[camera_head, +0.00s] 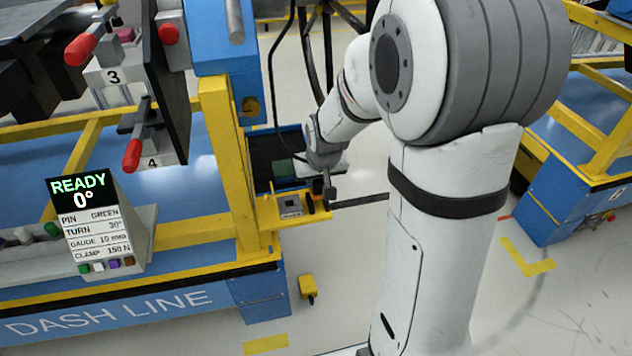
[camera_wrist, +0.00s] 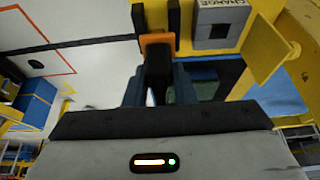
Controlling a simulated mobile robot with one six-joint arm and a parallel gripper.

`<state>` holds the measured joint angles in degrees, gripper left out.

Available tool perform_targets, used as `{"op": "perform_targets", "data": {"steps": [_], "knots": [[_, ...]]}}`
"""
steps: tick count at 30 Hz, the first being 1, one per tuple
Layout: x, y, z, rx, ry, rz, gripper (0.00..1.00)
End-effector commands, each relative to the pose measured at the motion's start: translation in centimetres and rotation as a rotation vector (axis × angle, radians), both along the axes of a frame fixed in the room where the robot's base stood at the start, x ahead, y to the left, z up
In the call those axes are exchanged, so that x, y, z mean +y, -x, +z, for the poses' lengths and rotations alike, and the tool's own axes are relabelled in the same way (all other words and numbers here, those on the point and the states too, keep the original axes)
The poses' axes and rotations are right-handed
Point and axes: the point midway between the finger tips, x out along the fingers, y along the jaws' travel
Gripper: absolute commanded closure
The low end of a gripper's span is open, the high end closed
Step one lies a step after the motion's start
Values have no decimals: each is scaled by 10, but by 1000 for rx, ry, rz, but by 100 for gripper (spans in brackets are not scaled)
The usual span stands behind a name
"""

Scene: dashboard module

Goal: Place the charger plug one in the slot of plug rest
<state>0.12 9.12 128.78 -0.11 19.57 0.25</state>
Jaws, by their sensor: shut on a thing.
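My gripper (camera_wrist: 158,84) is shut on a dark plug, which I take to be charger plug one (camera_wrist: 158,62). The plug has an orange collar at its far end. In the wrist view the collar lies at the near ends of two parallel black bars, which look like the plug rest (camera_wrist: 173,22) with its slot between them. I cannot tell whether the plug touches the bars. In the head view my gripper (camera_head: 329,188) hangs just above the right end of a yellow shelf; the plug's tip is too small to make out.
A grey socket block marked CHARGE (camera_wrist: 222,24) sits on the yellow shelf (camera_head: 273,217) beside the bars. A yellow flap (camera_wrist: 268,48) stands out beyond it. A yellow post (camera_head: 222,150) and a black bin (camera_head: 270,152) are close to my arm. Open floor lies right of the shelf.

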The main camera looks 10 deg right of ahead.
Motion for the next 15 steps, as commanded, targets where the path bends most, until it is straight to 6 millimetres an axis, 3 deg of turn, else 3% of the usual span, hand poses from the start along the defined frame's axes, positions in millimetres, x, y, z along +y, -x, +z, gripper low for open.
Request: {"op": "perform_targets", "data": {"steps": [15], "knots": [[1, 0, -9, -1, 0, 2, 100]]}}
